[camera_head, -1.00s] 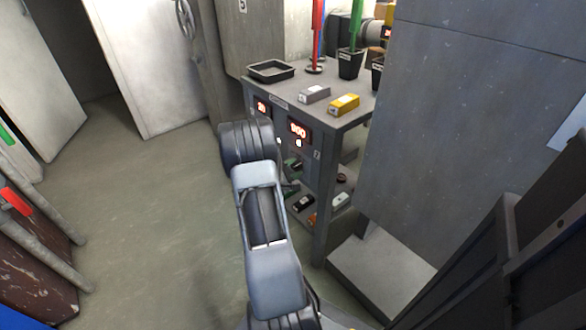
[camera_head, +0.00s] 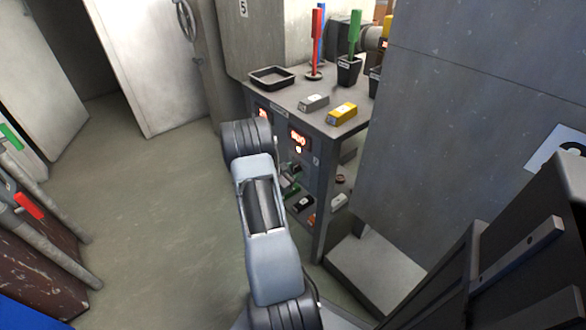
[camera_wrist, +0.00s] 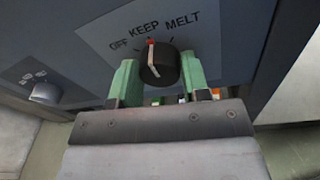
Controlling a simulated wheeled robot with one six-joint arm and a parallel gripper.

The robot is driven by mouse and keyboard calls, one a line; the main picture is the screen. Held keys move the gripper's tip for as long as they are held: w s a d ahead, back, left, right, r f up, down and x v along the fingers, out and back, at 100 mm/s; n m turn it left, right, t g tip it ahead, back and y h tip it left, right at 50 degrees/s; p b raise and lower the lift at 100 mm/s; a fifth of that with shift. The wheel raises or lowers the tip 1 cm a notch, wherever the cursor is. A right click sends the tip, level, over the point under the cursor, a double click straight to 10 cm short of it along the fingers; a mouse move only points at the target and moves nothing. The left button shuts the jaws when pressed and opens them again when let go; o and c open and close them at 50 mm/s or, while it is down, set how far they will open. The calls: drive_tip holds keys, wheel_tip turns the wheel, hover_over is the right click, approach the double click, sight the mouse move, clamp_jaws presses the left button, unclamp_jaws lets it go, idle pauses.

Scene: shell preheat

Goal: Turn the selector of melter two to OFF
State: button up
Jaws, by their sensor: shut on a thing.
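A dark round selector knob (camera_wrist: 162,66) sits on a grey panel in the wrist view. Its label plate (camera_wrist: 205,22) reads OFF, KEEP and MELT from left to right. The knob's red mark points up at KEEP, right of OFF. My gripper (camera_wrist: 159,60) has one green finger on each side of the knob and is shut on it. No melter number is readable in the wrist view. In the head view my arm hides the gripper and the knob. Red-lit displays (camera_head: 299,141) show on the front of the grey bench (camera_head: 345,128).
A second, paler knob (camera_wrist: 45,92) is at left in the wrist view. A black tray (camera_head: 272,78), a grey block (camera_head: 313,103) and a yellow block (camera_head: 342,113) lie on the bench. A tall grey cabinet (camera_head: 470,120) stands close on the right.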

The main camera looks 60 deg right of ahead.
drive_tip(key=n+p, duration=0.1)
drive_tip(key=n, duration=0.1)
drive_tip(key=n+p, duration=0.2)
drive_tip(key=shift+w+r+g, duration=0.1)
drive_tip(key=shift+r+g, duration=0.1)
drive_tip(key=shift+g, duration=0.2)
drive_tip(key=shift+f+n+g+y+p, duration=0.15)
drive_tip(key=shift+n+g+y+p, duration=0.2)
drive_tip(key=shift+n+p, duration=1.3)
drive_tip(key=shift+n+b, duration=0.45)
drive_tip(key=shift+n, duration=0.1)
drive_tip(key=o, duration=0.9)
drive_tip(key=p+v, duration=0.1)
drive_tip(key=v, duration=1.2)
drive_tip(key=shift+w+a+p, duration=0.2)
drive_tip(key=shift+a+p, duration=0.1)
drive_tip(key=shift+p, duration=0.1)
